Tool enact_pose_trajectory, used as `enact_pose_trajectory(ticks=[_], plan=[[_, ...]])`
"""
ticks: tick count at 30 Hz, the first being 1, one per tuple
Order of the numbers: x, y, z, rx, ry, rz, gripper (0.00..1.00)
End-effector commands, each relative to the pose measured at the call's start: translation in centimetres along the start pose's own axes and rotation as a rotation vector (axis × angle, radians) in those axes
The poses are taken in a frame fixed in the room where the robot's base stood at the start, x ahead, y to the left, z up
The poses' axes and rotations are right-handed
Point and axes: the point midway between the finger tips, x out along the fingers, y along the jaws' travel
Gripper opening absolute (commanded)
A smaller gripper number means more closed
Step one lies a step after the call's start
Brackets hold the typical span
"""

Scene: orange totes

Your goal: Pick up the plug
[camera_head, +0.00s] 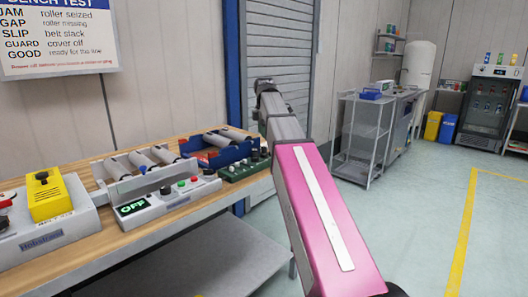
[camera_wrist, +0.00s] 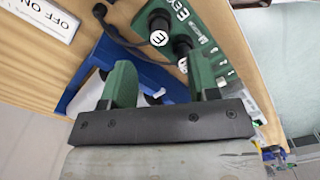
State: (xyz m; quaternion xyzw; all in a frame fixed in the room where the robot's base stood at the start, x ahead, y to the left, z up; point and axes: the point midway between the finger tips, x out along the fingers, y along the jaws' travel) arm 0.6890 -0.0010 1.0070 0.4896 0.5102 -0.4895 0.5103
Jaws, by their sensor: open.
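No single thing can be picked out for sure as the plug. In the wrist view a green board (camera_wrist: 212,35) carries black round pieces (camera_wrist: 160,27) with white marked faces, which could be plugs or knobs. A thin black cable (camera_wrist: 122,42) runs beside it. The green board (camera_head: 243,168) also stands at the bench's right end in the head view. My gripper (camera_wrist: 162,82) is open, its two green fingers apart with nothing held between them. It hangs over the board and a blue bin; in the head view its fingers are hidden behind my arm.
The blue bin (camera_head: 226,154) with grey rollers stands behind the green board on the wooden bench (camera_head: 150,238). To the left are a control box (camera_head: 165,203) reading OFF and a yellow block (camera_head: 50,197). A wire cart (camera_head: 358,135) stands right; the floor there is clear.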

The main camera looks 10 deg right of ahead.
Motion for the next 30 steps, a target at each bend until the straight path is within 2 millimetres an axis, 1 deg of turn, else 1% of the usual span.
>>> enact_pose_trajectory(ticks=[1, 3, 11, 18, 21, 28, 29, 30], plan=[[0.9, -0.1, 0.0, 0.0, 0.0, -0.002, 0.55], [1.7, -0.1, 0.0, 0.001, 0.0, -0.002, 0.55], [3.2, 0.0, 0.0, 0.001, 0.0, -0.001, 0.55], [6.4, 0.0, 0.0, 0.001, 0.0, -0.002, 0.55], [7.2, 0.1, 0.0, 0.001, 0.0, 0.0, 0.55], [7.4, 0.1, 0.0, 0.001, 0.0, 0.0, 0.55], [7.4, 0.1, 0.0, 0.001, 0.0, 0.0, 0.48], [7.4, 0.1, 0.0, 0.001, 0.0, 0.0, 0.35]])
